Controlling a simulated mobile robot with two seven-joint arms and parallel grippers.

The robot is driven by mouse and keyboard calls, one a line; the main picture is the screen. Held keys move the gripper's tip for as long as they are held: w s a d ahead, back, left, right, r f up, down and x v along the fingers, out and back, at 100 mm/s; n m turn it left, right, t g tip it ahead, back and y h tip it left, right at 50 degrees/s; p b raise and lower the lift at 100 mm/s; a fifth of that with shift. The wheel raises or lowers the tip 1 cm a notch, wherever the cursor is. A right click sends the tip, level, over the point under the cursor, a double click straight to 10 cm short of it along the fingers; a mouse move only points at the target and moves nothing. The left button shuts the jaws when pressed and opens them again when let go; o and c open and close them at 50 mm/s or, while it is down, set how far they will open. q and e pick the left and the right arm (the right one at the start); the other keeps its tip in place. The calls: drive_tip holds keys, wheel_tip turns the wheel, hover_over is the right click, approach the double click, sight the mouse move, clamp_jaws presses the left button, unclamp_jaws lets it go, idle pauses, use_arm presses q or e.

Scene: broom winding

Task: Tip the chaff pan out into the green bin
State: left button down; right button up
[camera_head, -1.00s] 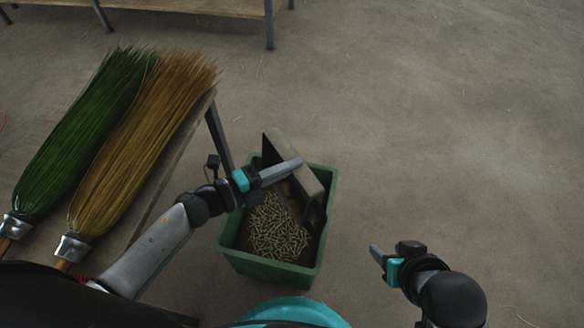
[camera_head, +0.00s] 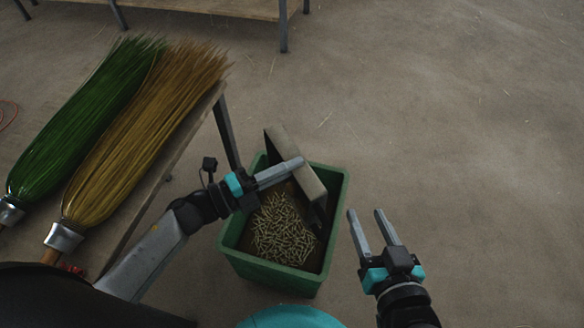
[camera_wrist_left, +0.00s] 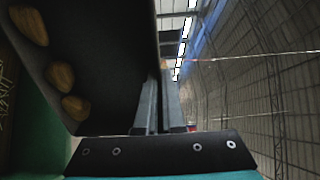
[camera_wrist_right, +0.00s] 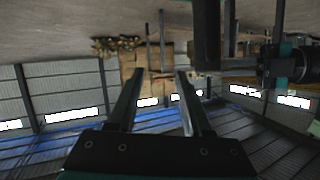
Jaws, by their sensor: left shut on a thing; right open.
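The chaff pan (camera_head: 311,186) is a grey, dark-sided pan tipped steeply over the right part of the green bin (camera_head: 265,273). My left gripper (camera_head: 294,164) is shut on it from the left. Many pale chaff pieces (camera_head: 281,230) lie in the bin below the pan. In the left wrist view, the pan's dark face (camera_wrist_left: 115,50) shows a few brown pieces (camera_wrist_left: 60,76) on or against it; I cannot tell whether they stick. My right gripper (camera_head: 366,214) is open and empty, right of the bin. It also shows open in the right wrist view (camera_wrist_right: 156,75).
A bench (camera_head: 165,187) on the left carries a green broom head (camera_head: 85,115) and a yellow broom head (camera_head: 145,130), close to my left arm. Another bench (camera_head: 200,8) stands at the back. The floor right of the bin is clear.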

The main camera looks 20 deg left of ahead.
use_arm(q)
drive_tip(key=s+a+f+t+h+b, duration=0.1)
drive_tip(key=s+a+f+t+h, duration=0.1)
drive_tip(key=s+a+t+h, duration=0.2)
drive_tip(key=shift+s+a+h, duration=0.4)
drive_tip(key=shift+s+a, duration=0.25)
drive_tip(key=shift+a, duration=0.25)
use_arm(e)
drive_tip(key=shift+s+a+r+m+t+y, duration=0.25)
drive_tip(key=shift+a+r+t, duration=0.2)
drive_tip(key=shift+t, duration=0.35)
drive_tip(key=shift+s+a+r+m+t+y, duration=0.15)
drive_tip(key=shift+s+a+r+t+y, duration=0.2)
drive_tip(key=shift+r+t, duration=0.35)
drive_tip(key=shift+f, duration=0.15)
